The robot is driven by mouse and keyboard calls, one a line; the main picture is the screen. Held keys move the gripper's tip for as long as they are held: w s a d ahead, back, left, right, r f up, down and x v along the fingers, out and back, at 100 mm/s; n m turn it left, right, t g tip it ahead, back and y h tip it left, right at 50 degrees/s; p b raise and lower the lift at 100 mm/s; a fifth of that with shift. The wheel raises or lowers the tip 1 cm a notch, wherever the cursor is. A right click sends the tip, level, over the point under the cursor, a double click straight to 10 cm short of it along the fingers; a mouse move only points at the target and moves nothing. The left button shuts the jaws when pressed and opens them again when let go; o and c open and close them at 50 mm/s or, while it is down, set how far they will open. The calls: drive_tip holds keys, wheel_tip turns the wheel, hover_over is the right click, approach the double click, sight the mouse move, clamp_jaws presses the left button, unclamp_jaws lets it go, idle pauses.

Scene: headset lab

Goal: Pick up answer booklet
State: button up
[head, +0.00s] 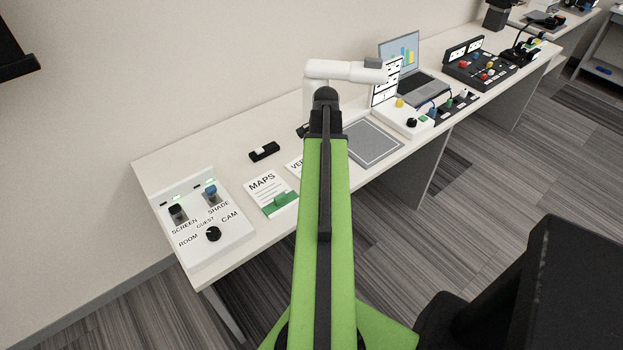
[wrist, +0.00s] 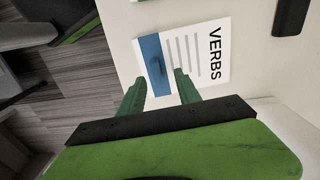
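No booklet is labelled "answer". A white booklet marked VERBS (wrist: 190,55) with a blue band lies flat on the table in the wrist view; in the head view only its left corner (head: 294,166) shows beside my arm. A darker blue raised piece (wrist: 156,67) seems to sit on the band. My gripper (wrist: 159,78) is open and empty, its two green fingers apart around the band's near part; I cannot tell their height. In the head view my arm hides it. Another booklet marked MAPS (head: 264,184), with a green band and raised green piece (head: 285,199), lies to the left.
A control panel (head: 204,225) with switches and a knob stands at the table's left end. A small black device (head: 264,151) lies behind the booklets. A grey mat (head: 372,143), white arm-shaped stand (head: 343,71) and laptop (head: 412,75) are to the right.

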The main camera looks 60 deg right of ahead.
drive_tip(key=f+b, duration=0.5)
drive_tip(key=shift+s+f, duration=0.15)
drive_tip(key=shift+s, duration=0.05)
drive_tip(key=shift+a, duration=0.1)
clamp_jaws()
